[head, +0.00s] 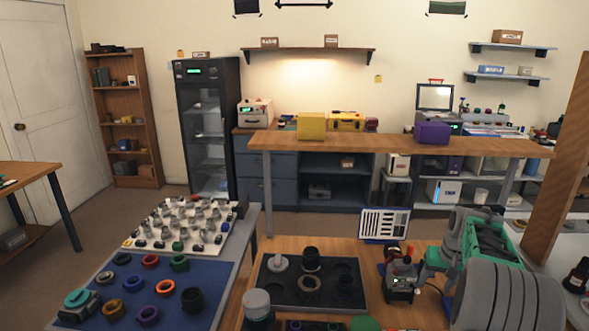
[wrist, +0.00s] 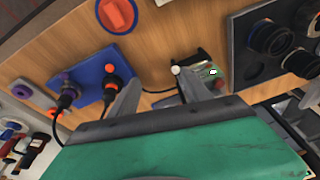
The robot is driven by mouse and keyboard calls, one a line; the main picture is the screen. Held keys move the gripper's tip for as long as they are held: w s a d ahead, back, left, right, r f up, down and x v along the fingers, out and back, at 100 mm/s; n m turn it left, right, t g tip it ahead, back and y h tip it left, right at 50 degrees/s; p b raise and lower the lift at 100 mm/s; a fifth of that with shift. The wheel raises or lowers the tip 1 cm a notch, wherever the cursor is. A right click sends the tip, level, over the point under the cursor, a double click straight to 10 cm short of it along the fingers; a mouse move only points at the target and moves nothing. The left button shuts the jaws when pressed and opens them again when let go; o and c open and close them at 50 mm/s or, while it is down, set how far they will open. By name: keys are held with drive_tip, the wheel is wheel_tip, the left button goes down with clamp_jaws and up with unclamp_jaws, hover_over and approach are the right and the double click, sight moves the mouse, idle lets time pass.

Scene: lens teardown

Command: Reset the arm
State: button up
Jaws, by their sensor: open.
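My gripper (wrist: 160,92) is open and empty in the wrist view. Its two grey fingers stand apart above the wooden bench, beyond the green palm. My arm (head: 500,290), grey and green, is folded at the right of the head view, over the bench's right side. The fingertips are hard to make out there. A small device (head: 401,277) with a lit display stands just left of the arm; a small lit device also shows beyond the right finger in the wrist view (wrist: 212,73).
A dark tray (head: 270,292) with lens parts lies on the bench (head: 240,310). Left is a blue mat (head: 125,285) with coloured rings. A tool panel (head: 367,236) stands behind. The wrist view shows a blue plate (wrist: 85,85) with cabled plugs. A wooden post (head: 560,160) rises right.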

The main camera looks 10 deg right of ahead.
drive_tip(key=shift+m+g+y, duration=0.4)
drive_tip(key=shift+g, duration=0.3)
drive_tip(key=s+a+f, duration=0.1)
drive_tip(key=s, duration=0.1)
drive_tip(key=s+a+f, duration=0.1)
drive_tip(key=s+f, duration=0.1)
drive_tip(key=s+a+f, duration=0.1)
drive_tip(key=s+f, duration=0.1)
drive_tip(key=shift+g, duration=0.4)
drive_tip(key=s+a, duration=0.2)
drive_tip(key=s, duration=0.1)
drive_tip(key=s+a, duration=0.1)
drive_tip(key=shift+s+a+f, duration=0.2)
drive_tip(key=shift+a+f, duration=0.1)
drive_tip(key=shift+f, duration=0.1)
drive_tip(key=s+a+r+n, duration=0.1)
drive_tip(key=s+a+r, duration=0.1)
drive_tip(key=s+a, duration=0.6)
drive_tip(key=s+a+r+n, duration=0.1)
drive_tip(key=s+a, duration=0.5)
drive_tip(key=a, duration=0.4)
drive_tip(key=w+a+r+n+t, duration=0.2)
drive_tip(key=a+r+n, duration=0.1)
drive_tip(key=a+r, duration=0.4)
drive_tip(key=shift+w+a+r+n+t, duration=0.15)
drive_tip(key=shift+w+a+n+t, duration=0.2)
drive_tip(key=shift+a, duration=0.25)
